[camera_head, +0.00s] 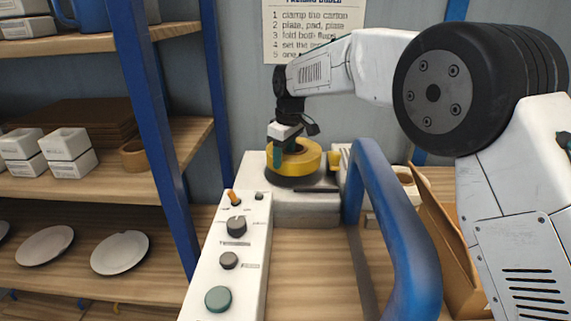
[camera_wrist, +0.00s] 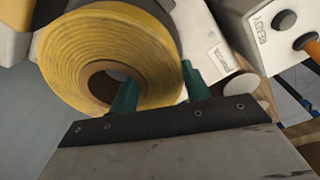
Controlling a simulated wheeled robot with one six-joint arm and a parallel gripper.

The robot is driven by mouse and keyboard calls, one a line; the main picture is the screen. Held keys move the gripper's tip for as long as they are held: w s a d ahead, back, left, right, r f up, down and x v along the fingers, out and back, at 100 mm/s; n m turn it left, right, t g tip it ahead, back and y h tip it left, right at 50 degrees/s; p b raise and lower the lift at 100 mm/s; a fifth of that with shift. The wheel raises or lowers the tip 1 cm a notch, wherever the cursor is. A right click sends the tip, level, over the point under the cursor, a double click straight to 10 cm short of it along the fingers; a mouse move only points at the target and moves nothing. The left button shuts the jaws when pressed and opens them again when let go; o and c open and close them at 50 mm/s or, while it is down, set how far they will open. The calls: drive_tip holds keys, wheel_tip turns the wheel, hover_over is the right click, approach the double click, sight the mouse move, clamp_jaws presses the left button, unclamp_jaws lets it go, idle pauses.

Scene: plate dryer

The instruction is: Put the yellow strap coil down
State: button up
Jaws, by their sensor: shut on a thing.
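The yellow strap coil (camera_head: 306,158) is a round roll with a hole in its middle. In the head view it sits at or just above a dark round base on a white machine (camera_head: 306,208); I cannot tell whether it touches. My gripper (camera_head: 285,155) is at the coil's left side. In the wrist view the coil (camera_wrist: 107,58) fills the upper left. One green finger of my gripper (camera_wrist: 155,88) is in the hole and the other is outside the rim, so the gripper is shut on the coil's wall.
A control panel (camera_head: 229,260) with knobs and a green button stands in front. A blue curved bar (camera_head: 392,230) rises at the right, with an open cardboard carton (camera_head: 449,250) beyond it. Shelves at the left hold plates (camera_head: 119,253) and white boxes (camera_head: 68,152).

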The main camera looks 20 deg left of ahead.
drive_tip(key=shift+f, duration=1.4)
drive_tip(key=shift+f, duration=0.1)
drive_tip(key=o, duration=1.4)
drive_tip(key=shift+d, duration=0.1)
